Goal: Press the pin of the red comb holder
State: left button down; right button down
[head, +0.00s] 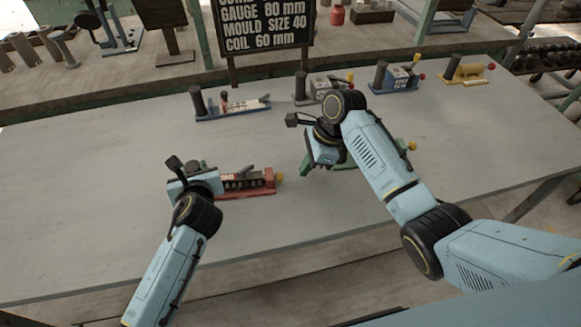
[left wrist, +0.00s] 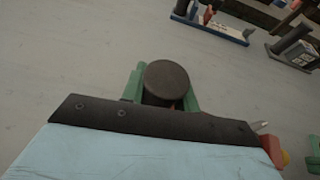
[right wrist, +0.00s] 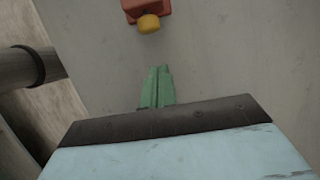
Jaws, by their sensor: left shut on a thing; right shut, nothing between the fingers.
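The red comb holder (head: 262,187) lies on the grey table at the left, with a dark toothed comb along its top. Its yellow pin (head: 279,177) sticks out of its right end; pin (right wrist: 149,23) and red end (right wrist: 137,7) also show at the top of the right wrist view. My left gripper (head: 196,171) is at the holder's left end, shut on its black post (left wrist: 167,82), green fingers on either side. My right gripper (right wrist: 158,72) is shut and empty, apart from the pin with bare table between; in the head view its hand (head: 321,150) is right of the pin.
A green holder (head: 350,162) is partly hidden behind my right arm. A blue holder (head: 232,107), a grey one (head: 312,96), another blue one (head: 397,78) and a yellow one (head: 464,73) stand along the back. A black sign (head: 265,22) rises behind. The front table is clear.

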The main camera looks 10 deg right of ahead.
aim_at(280, 177)
jog(key=v, duration=0.9)
jog(key=shift+r, duration=0.2)
jog(key=shift+d, duration=0.1)
jog(key=c, duration=1.8)
grip_release()
jog(key=shift+f, duration=0.1)
jog(key=shift+o, duration=1)
jog(key=shift+s+a+f+t, duration=0.15)
jog(key=shift+s+a+t, duration=0.05)
jog(key=shift+a+t, duration=0.1)
jog(key=o, duration=0.4)
jog(key=s+a+n+t, duration=0.1)
jog(key=s+a+t, duration=0.2)
jog(key=s, duration=0.1)
jog(key=shift+s+a+t, duration=0.1)
jog(key=shift+a+t, duration=0.2)
jog(key=shift+a, duration=0.05)
jog(key=shift+t, duration=0.4)
jog(key=x, duration=1.1)
jog(key=shift+s+a+f, duration=0.1)
jog(key=shift+s+a, duration=0.15)
jog(key=shift+a, duration=0.2)
grip_shut()
